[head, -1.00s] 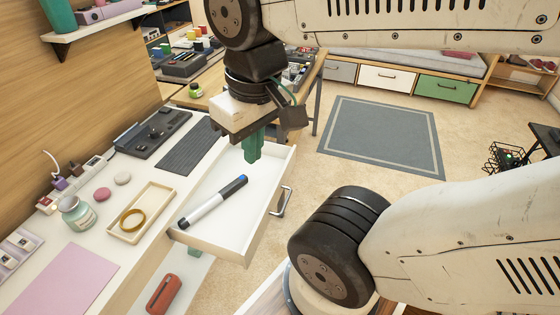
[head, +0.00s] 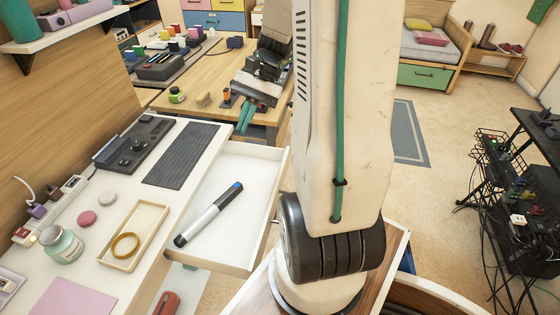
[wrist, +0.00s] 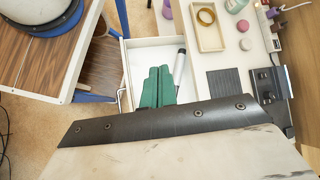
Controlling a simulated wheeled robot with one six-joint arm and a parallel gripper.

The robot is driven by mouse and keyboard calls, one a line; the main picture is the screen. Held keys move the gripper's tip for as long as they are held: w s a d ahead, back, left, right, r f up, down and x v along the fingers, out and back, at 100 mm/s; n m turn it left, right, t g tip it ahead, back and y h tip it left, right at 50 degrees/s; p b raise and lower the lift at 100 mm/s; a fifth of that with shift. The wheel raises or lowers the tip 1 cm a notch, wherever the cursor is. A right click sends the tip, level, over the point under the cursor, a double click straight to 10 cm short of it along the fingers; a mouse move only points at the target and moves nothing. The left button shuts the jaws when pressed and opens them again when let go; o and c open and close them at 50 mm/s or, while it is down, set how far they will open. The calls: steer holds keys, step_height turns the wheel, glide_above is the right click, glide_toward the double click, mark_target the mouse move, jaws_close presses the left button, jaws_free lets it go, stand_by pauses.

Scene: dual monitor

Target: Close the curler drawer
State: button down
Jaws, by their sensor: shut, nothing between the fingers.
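The white drawer (head: 224,252) stands pulled out from the white desk in the head view. A curling wand (head: 209,214), black and silver with a blue mark, lies inside it; it also shows in the wrist view (wrist: 179,66). The drawer's handle is mostly hidden behind my arm in the head view, but shows at the drawer's front in the wrist view (wrist: 121,99). My gripper (head: 244,117), with green fingers, is shut and empty, above and beyond the drawer's far end in the head view. In the wrist view the green fingers (wrist: 157,75) overlap the drawer.
A wooden workbench (head: 208,70) stands beyond. A black cart (head: 507,190) with cables is at right.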

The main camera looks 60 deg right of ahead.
steer(key=s+d+f+m+t+y, duration=0.1)
steer(key=d+f+m+t+y, duration=0.25)
steer(key=d+f+m, duration=0.45)
steer(key=s+d+f+m+t+h, duration=0.2)
steer(key=s+d+f+m+t, duration=0.55)
steer(key=d+f, duration=0.6)
steer(key=m+t+h, duration=0.4)
steer(key=t, duration=0.2)
glide_toward(285, 167)
steer(key=x, duration=0.4)
steer(key=r+x, duration=0.1)
steer(key=x, duration=0.2)
steer(key=shift+s+a, duration=0.2)
steer(key=shift+a, duration=0.2)
